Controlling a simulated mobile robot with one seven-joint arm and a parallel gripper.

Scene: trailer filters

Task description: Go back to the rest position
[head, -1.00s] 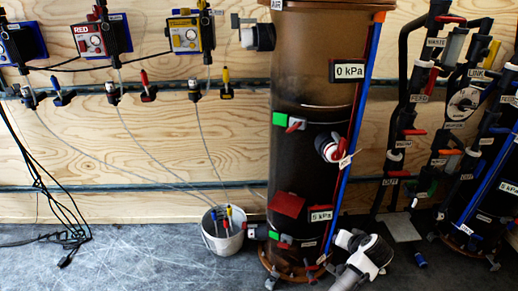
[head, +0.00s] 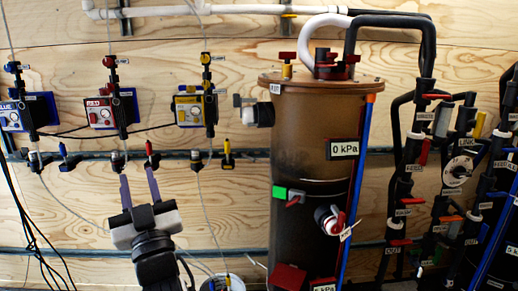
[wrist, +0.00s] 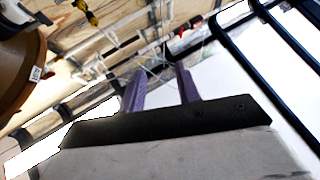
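My gripper (head: 138,188) shows in the head view at lower left, pointing up in front of the plywood wall. Its two purple fingers are apart with nothing seen between them. In the wrist view my gripper (wrist: 160,85) also shows both purple fingers spread, with only distant wall and pipes behind them. The gripper appears in front of the row of small valves below the dosing pumps; whether it touches anything there I cannot tell, but no contact shows.
A tall brown filter tank (head: 312,150) stands right of my gripper. Blue, red and yellow pumps (head: 190,107) hang on the wall. A white bucket (head: 222,284) with thin hoses is at the bottom. Black pipework with labelled valves (head: 400,190) fills the right side. Black cables hang at far left.

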